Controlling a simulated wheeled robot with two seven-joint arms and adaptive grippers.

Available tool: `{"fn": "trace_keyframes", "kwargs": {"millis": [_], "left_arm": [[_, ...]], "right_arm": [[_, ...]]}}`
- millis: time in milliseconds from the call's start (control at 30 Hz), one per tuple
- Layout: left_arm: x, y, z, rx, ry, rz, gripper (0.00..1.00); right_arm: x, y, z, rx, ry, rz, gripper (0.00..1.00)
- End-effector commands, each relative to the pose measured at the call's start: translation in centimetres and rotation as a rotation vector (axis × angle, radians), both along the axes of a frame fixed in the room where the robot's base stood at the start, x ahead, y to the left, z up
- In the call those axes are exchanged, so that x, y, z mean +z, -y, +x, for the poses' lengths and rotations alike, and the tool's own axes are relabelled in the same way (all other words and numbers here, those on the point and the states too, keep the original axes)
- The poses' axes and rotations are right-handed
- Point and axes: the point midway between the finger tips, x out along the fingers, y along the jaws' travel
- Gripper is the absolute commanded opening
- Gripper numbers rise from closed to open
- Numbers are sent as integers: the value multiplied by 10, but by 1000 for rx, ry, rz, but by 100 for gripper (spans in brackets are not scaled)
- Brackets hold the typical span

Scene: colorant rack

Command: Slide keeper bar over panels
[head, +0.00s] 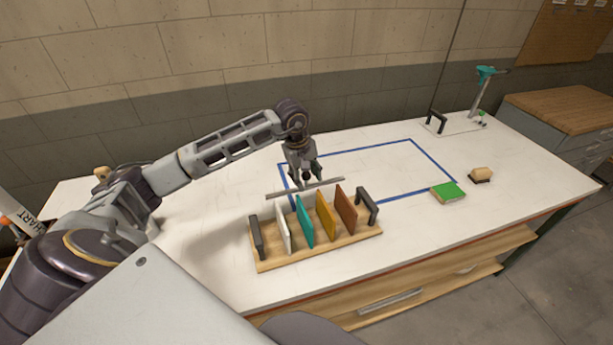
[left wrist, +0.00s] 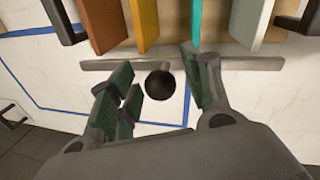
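The grey keeper bar (head: 282,193) is just behind the wooden rack (head: 350,240). Whether it rests on the table or hovers is unclear. In the left wrist view the bar (left wrist: 255,63) runs crosswise, with a round black knob (left wrist: 160,84) at its middle. The rack holds upright panels: white (head: 284,229), teal (head: 304,222), yellow (head: 325,216) and brown (head: 346,208), between two black end handles. My left gripper (head: 305,180) points down over the bar. Its fingers (left wrist: 160,70) are spread on either side of the knob, with gaps visible. My right gripper is out of view.
A blue tape outline (head: 412,140) marks the white table (head: 240,285) behind the rack. A green block (head: 447,192) and a tan-topped brush or sponge (head: 481,174) lie to the right. A teal funnel on a stand (head: 486,73) and a black handle (head: 436,121) stand at the far right.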

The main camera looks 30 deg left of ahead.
Motion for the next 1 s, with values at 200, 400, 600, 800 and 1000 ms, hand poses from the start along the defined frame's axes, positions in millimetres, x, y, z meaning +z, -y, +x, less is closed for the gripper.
{"fn": "trace_keyframes", "kwargs": {"millis": [200,400,600,800,1000], "left_arm": [[0,0,0,0,0,0,21],[0,0,0,0,0,0,0],[0,0,0,0,0,0,0],[0,10,-7,-3,2,0,0],[-1,30,-23,-4,3,0,0]], "right_arm": [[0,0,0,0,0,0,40],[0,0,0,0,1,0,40],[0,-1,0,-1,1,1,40],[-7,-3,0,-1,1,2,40],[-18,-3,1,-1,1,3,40]]}}
